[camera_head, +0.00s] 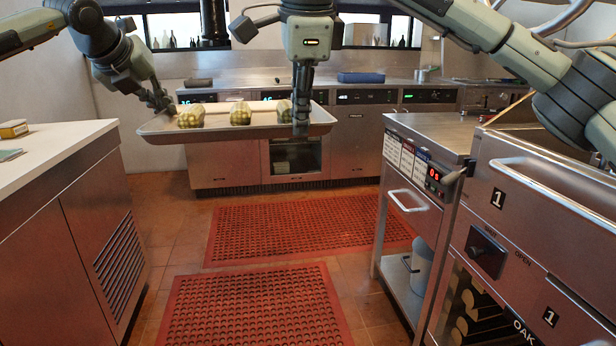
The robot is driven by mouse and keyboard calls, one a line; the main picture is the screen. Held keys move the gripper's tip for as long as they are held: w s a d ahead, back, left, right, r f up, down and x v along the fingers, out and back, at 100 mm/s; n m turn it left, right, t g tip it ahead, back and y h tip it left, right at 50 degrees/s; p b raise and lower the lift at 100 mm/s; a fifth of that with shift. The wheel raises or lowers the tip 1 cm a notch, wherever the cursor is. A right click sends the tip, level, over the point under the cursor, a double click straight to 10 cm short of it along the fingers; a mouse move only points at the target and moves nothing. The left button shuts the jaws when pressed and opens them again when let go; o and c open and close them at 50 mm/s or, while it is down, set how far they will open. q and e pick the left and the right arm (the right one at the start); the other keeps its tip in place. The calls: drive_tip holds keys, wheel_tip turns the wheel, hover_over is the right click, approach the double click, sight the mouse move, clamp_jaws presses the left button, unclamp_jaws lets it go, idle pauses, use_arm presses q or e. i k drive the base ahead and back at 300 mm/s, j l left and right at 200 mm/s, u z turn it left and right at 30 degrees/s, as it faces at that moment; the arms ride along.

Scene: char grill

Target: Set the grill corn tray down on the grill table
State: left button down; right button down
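The corn tray (240,131) is a shallow metal tray, held up in the air above the floor mats, roughly level. Several ears of corn (240,113) lie on it in a row. My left gripper (161,102) is at the tray's left rim and appears closed on it. My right gripper (300,112) points down at the tray's right end, its fingers seen edge-on and appearing to hold the rim. A steel table (440,129) with a red display stands to the right, apart from the tray; I cannot tell for sure that it is the grill table.
A white-topped counter (55,143) stands at left. A steel grill cabinet (540,190) marked 1 stands at right, beside the steel table. A back counter (360,132) with ovens runs behind the tray. Red mats (255,305) cover the open floor between.

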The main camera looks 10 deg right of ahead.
sight(453, 128)
drive_tip(key=i, duration=1.8)
drive_tip(key=i+z, duration=0.25)
drive_tip(key=i+j+z, duration=0.15)
drive_tip(key=i+z, duration=0.15)
drive_tip(key=i, duration=0.15)
drive_tip(key=i+z, duration=0.15)
drive_tip(key=z, duration=0.25)
drive_tip(key=i+j+z, duration=0.15)
drive_tip(key=z, duration=0.2)
drive_tip(key=i+j+z, duration=0.15)
drive_tip(key=z, duration=0.25)
drive_tip(key=i+j+z, duration=0.1)
drive_tip(key=j+z, duration=0.15)
drive_tip(key=z, duration=0.15)
drive_tip(key=i+j+z, duration=0.15)
drive_tip(key=j+z, duration=0.75)
drive_tip(key=i+l, duration=0.1)
